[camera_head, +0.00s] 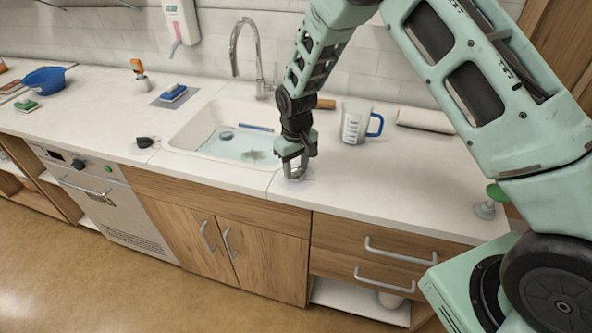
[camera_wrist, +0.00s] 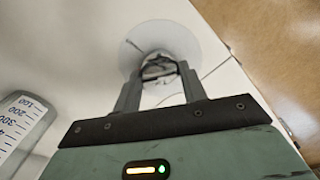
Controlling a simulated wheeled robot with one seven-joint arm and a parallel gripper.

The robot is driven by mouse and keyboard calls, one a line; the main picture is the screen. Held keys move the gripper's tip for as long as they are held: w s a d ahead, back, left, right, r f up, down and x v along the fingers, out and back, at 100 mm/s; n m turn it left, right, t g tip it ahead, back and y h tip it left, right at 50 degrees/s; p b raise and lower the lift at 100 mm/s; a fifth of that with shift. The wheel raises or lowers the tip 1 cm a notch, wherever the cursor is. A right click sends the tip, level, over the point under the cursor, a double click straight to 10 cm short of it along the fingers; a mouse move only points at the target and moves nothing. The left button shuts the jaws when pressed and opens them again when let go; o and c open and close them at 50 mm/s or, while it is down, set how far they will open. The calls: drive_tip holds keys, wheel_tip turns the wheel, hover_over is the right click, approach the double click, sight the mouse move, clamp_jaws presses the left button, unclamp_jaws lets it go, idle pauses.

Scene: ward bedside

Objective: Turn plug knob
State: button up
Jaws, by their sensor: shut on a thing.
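My gripper (camera_head: 294,174) points down over the counter just right of the sink. Its fingers are shut on a small knob (camera_wrist: 157,70), which is mostly hidden between them. The knob stands on a pale round disc (camera_wrist: 176,32) on the counter; the disc's edge also shows under my gripper in the head view (camera_head: 306,182). A separate black knob-like piece (camera_head: 145,142) sits on the counter left of the sink.
A measuring jug (camera_head: 355,124) with a blue handle stands behind and right of my gripper; it also shows in the wrist view (camera_wrist: 20,120). The tall faucet (camera_head: 234,50) rises behind the sink. A grey plunger-like piece (camera_head: 485,210) stands at the right. The front counter edge is close.

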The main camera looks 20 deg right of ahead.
sight(296, 169)
drive_tip(key=n+b, duration=0.1)
drive_tip(key=n, duration=0.2)
drive_tip(key=shift+n, duration=2.1)
drive_tip(key=o, duration=1)
drive_tip(key=shift+b, duration=0.3)
wheel_tip(296, 169, up, 18)
drive_tip(key=b, duration=0.3)
drive_tip(key=shift+f, duration=0.25)
